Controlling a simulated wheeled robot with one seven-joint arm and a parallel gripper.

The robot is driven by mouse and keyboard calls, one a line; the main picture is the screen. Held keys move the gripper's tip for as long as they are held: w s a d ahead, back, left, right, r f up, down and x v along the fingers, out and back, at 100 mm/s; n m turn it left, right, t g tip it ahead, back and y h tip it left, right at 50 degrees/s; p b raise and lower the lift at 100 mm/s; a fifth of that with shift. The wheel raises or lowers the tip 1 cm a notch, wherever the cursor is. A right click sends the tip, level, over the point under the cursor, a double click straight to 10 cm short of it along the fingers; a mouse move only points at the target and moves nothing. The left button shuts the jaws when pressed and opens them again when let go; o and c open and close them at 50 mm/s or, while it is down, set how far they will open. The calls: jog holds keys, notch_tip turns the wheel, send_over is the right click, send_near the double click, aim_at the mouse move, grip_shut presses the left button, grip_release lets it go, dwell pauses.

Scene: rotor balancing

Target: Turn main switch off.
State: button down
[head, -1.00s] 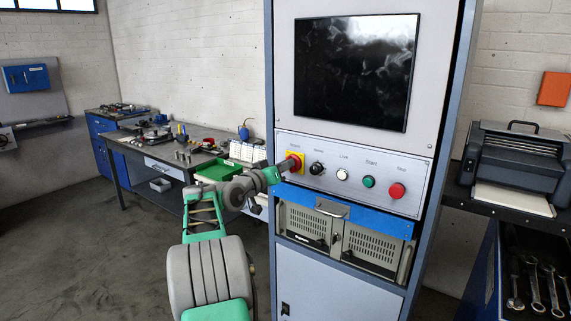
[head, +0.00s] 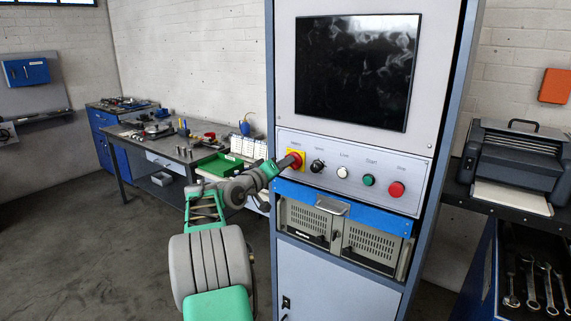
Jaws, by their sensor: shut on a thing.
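The main switch (head: 296,160) is a red knob on a yellow plate at the left end of the cabinet's control panel (head: 325,195). My gripper (head: 286,163) reaches it from the left and is shut on the red knob. The fingers cover part of the knob, and its exact turned angle is too small to tell. The screen (head: 357,72) above the panel is black.
Right of the switch are a black knob (head: 317,166), a white button (head: 342,172), a green button (head: 368,180) and a red stop button (head: 396,189). A cluttered workbench (head: 130,140) stands behind left; a printer (head: 515,160) stands right.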

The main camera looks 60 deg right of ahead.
jog(key=shift+f, duration=0.15)
jog(key=c, duration=1.5)
grip_release()
jog(key=shift+o, duration=0.2)
jog(key=w+a+b, duration=0.1)
jog(key=a+b, duration=0.1)
jog(key=a, duration=0.5)
jog(key=shift+a, duration=0.35)
